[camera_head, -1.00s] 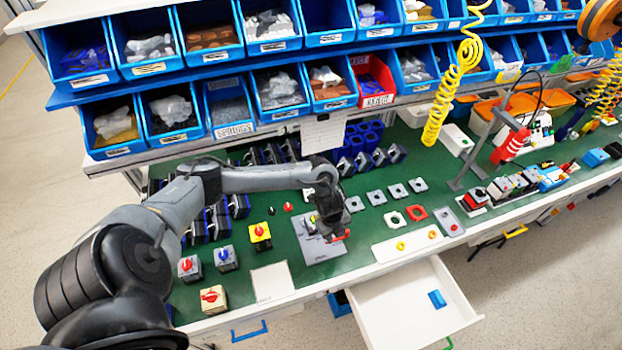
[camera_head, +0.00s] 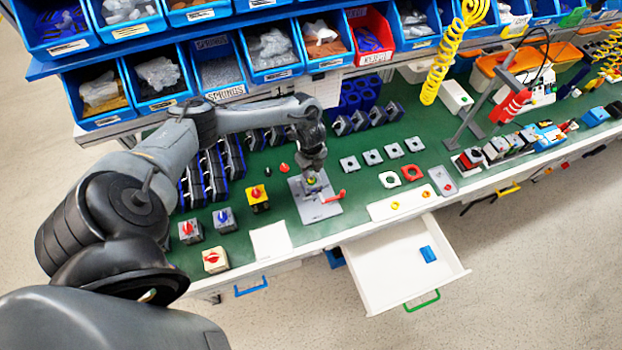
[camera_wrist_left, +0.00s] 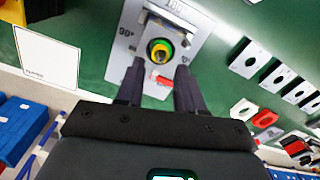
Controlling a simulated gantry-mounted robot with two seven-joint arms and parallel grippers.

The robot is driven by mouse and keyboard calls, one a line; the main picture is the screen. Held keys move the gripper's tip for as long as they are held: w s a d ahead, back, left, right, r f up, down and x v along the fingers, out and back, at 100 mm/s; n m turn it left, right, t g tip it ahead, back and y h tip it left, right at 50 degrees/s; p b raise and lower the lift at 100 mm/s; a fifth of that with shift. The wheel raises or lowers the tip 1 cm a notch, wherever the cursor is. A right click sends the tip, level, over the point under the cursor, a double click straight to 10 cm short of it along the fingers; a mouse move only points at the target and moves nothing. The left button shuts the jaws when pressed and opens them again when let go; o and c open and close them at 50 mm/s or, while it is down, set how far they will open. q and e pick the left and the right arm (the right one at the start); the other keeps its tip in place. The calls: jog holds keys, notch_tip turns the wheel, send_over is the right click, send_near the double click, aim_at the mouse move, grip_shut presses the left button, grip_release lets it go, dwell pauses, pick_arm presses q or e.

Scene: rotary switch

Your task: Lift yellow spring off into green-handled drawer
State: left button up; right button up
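The yellow spring (camera_wrist_left: 160,49) sits in a dark round seat on a grey fixture plate (camera_head: 318,209) with a red lever (camera_head: 334,196). In the head view only a small yellow-green spot of it shows beneath the gripper. My left gripper (camera_head: 312,168) is above the seat; its two fingers stand apart with nothing between them in the left wrist view (camera_wrist_left: 158,78). The spring lies just beyond the fingertips there. The drawer (camera_head: 385,275) with the green handle (camera_head: 422,301) is pulled out at the bench front. My right gripper is not in view.
A blue block (camera_head: 428,254) lies in the open drawer, which otherwise looks empty. A white card (camera_head: 270,241) lies left of the fixture, with switch boxes (camera_head: 224,220) beyond. Grey square plates (camera_head: 372,157) and a white strip (camera_head: 398,204) are to the right.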

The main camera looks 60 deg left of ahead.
pick_arm(q)
jog(key=shift+f, duration=2.15)
grip_shut()
